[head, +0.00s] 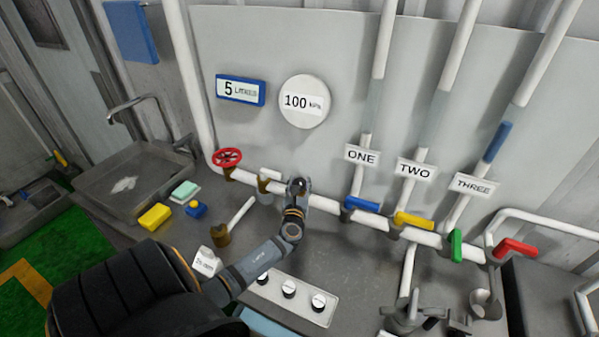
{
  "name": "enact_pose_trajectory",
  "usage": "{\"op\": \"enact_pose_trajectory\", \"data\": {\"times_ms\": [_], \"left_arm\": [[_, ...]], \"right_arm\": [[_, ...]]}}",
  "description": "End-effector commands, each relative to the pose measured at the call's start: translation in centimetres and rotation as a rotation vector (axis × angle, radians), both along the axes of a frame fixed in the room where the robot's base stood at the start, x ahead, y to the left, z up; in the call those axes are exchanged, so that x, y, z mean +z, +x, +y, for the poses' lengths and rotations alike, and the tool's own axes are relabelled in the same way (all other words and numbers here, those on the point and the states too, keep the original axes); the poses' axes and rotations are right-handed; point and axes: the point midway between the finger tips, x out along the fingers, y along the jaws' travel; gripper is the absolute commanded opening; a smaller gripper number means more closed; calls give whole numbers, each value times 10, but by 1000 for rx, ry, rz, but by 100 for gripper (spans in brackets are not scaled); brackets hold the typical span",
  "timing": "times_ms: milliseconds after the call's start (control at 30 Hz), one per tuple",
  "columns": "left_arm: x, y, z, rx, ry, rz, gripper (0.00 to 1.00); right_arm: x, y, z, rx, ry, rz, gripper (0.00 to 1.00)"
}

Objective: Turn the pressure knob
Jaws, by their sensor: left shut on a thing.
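My left gripper (298,186) reaches up from the lower left to the white horizontal pipe (325,204), below the round gauge. It is shut on a small part at the pipe, which I take to be the pressure knob; the gripper hides it almost wholly. The white round gauge (303,102) on the back panel reads 100 kPa.
A red handwheel (227,157) sits left on the pipe. Blue (362,204), yellow (413,220), green (455,244) and red (515,248) handles lie to the right. A knob panel (290,295) lies below. A sink (125,165) stands left.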

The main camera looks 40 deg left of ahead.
Motion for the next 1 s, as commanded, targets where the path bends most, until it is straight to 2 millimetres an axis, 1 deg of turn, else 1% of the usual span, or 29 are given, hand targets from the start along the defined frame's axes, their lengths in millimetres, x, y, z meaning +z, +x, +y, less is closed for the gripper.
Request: {"op": "enact_pose_trajectory", "data": {"times_ms": [200, 567, 600, 700, 767, 1000], "left_arm": [[1, 1, 0, 36, 0, -2, 12], [1, 0, 0, 39, 2, -2, 12], [1, 1, 0, 39, 2, -2, 47], [1, 0, 0, 39, 2, -2, 61], [1, 0, 0, 39, 2, -2, 67], [1, 0, 0, 39, 1, -2, 67]], "right_arm": [[2, 0, 1, 0, 1, 0, 0], [2, 0, 1, 0, 1, 0, 0], [2, 0, 1, 0, 1, 0, 0], [2, 0, 1, 0, 1, 0, 0], [2, -1, 1, 0, 1, 0, 0], [2, -1, 0, 0, 0, 0, 0]]}}
